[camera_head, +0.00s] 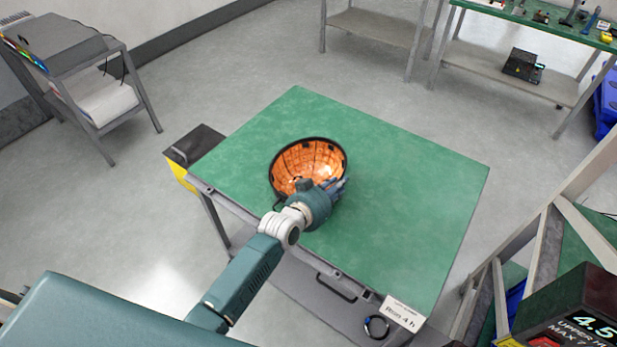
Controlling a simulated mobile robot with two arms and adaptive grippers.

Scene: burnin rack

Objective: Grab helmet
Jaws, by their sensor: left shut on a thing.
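The helmet (294,164) lies upside down on the green-topped table (410,190). Its orange inside faces up and its rim is dark. My left gripper (334,186) is at the helmet's near right side, shut on it. The fingers and the part of the rim between them are small and partly hidden by the gripper body. I cannot tell whether the helmet touches the table all round. My right gripper is not in view.
The table top is bare around the helmet, with most room to the right. A black and yellow box (190,150) is at the table's left corner. A metal frame (560,215) stands close at the right. A printer cart (75,70) and workbenches (520,75) stand farther back.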

